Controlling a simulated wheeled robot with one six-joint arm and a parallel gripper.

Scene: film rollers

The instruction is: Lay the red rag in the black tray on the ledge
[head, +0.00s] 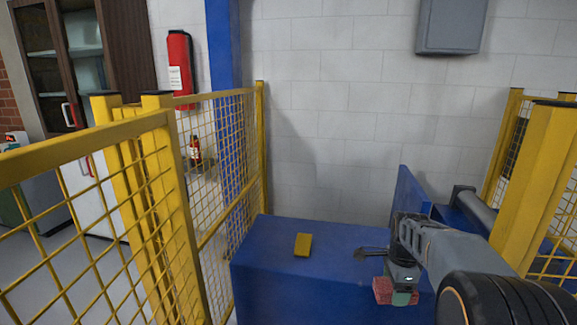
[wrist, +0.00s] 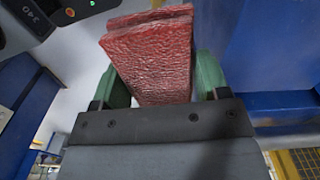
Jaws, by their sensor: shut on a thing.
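My gripper (head: 397,291) is shut on the red rag (head: 383,290), in front of the right part of the blue ledge. In the wrist view the red rag (wrist: 150,50) is a folded, wrinkled slab between the two green fingers of my gripper (wrist: 162,78). I cannot make out a black tray for certain. A small dark thing (head: 371,252) lies on the ledge just behind my gripper, too small to tell what it is.
The blue ledge (head: 262,238) bears a yellow block (head: 303,245) left of my gripper. A yellow mesh fence (head: 215,160) stands at the left. A yellow post (head: 540,190) and a grey roller (head: 478,212) are at the right. A panel with buttons (wrist: 40,15) shows in the wrist view.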

